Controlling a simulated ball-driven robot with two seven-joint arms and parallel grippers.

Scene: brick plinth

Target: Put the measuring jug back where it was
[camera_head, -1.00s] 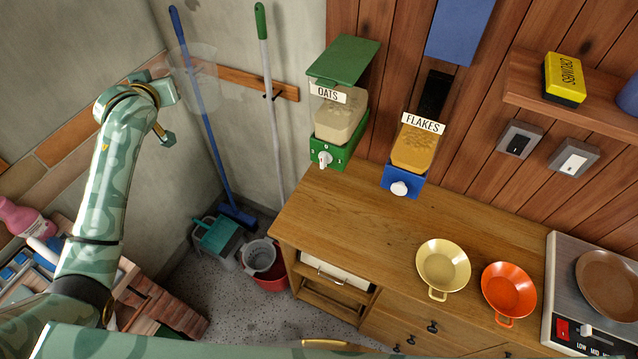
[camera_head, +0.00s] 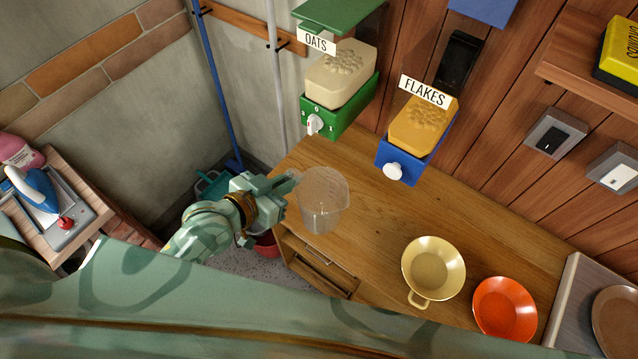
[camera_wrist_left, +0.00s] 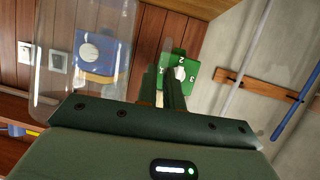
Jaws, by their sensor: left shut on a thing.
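The measuring jug (camera_head: 322,202) is clear and see-through, with faint markings. In the head view it is upright over the left end of the wooden counter (camera_head: 385,235); I cannot tell whether its base touches the wood. My left gripper (camera_head: 291,181) is shut on the jug's left side. In the left wrist view the jug (camera_wrist_left: 85,55) fills the upper left, beside the gripper's fingers (camera_wrist_left: 171,88). My right gripper is not in view.
A green oats dispenser (camera_head: 338,85) and a blue flakes dispenser (camera_head: 415,130) hang on the wall behind the counter. A hob (camera_head: 572,310) is at the far right.

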